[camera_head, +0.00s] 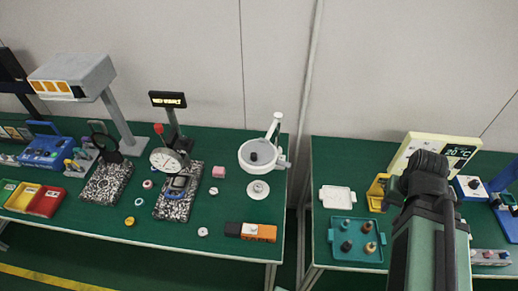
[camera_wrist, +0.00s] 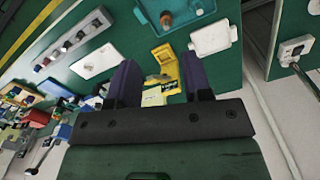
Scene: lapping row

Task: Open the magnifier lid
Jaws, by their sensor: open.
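The magnifier is most likely the white round-headed device (camera_head: 258,155) near the right end of the left table in the head view. A white arm rises at its back right, and a dark knob-like spot shows on its round top, which looks closed. A white round base (camera_head: 258,189) lies just in front of it. My gripper (camera_wrist: 157,62) shows in the wrist view, open and empty, with its two dark fingers apart above the right table. It is well to the right of the magnifier and does not touch it.
On the right table are a teal tray (camera_head: 335,252) with small parts, a white tray (camera_head: 337,187) and a yellow piece (camera_head: 377,192). An orange-black block (camera_head: 251,232) lies in front of the magnifier. A dial gauge (camera_head: 168,160) stands left. A gap separates the tables.

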